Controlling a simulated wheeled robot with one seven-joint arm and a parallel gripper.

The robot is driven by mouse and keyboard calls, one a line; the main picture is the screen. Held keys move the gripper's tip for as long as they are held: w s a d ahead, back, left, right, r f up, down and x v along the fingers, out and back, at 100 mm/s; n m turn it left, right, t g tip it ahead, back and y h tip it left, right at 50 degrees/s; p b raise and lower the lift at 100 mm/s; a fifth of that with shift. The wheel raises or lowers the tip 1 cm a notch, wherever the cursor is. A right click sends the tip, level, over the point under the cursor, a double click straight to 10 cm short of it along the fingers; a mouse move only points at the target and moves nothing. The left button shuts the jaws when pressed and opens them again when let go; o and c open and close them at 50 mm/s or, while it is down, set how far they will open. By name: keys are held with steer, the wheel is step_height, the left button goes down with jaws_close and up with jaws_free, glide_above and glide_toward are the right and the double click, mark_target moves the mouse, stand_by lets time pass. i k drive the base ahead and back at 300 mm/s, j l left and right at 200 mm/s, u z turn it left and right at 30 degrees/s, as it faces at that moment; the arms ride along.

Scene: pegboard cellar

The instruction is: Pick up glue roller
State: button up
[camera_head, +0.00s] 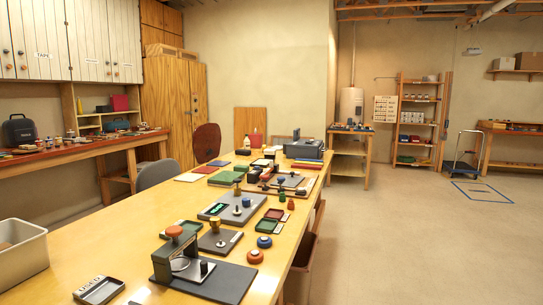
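I cannot single out a glue roller for certain; many small tools lie on the long wooden table (110,246), too small to tell apart. Nearest stands a dark press-like device (163,262) with an orange knob on a dark base. Beside it to the right lie a red round piece (255,257) and a blue round piece (264,242). Behind are a brass-topped piece (214,224) on a dark board and a grey board (215,210) with a green display. Farther back, several small knobbed tools crowd a board. My gripper is not in view.
A grey bin (22,262) and a small tray marked USED (98,290) sit at the table's near left. A grey machine (304,149) stands at its far end. A grey chair (157,174) is behind the table. The floor (410,240) to the right is open.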

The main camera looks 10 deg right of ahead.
mark_target(269, 154)
steer(key=i+l+z, duration=0.4)
steer(key=i, duration=0.4)
steer(key=i+z, duration=0.4)
steer(key=i, duration=2.3)
steer(key=i+l+u, duration=0.1)
steer(key=i+u, duration=0.35)
steer(key=i+l+u, duration=0.35)
steer(key=i+u, duration=0.15)
steer(key=i+l+u, duration=0.45)
steer(key=i+l, duration=0.1)
steer(key=i, duration=0.05)
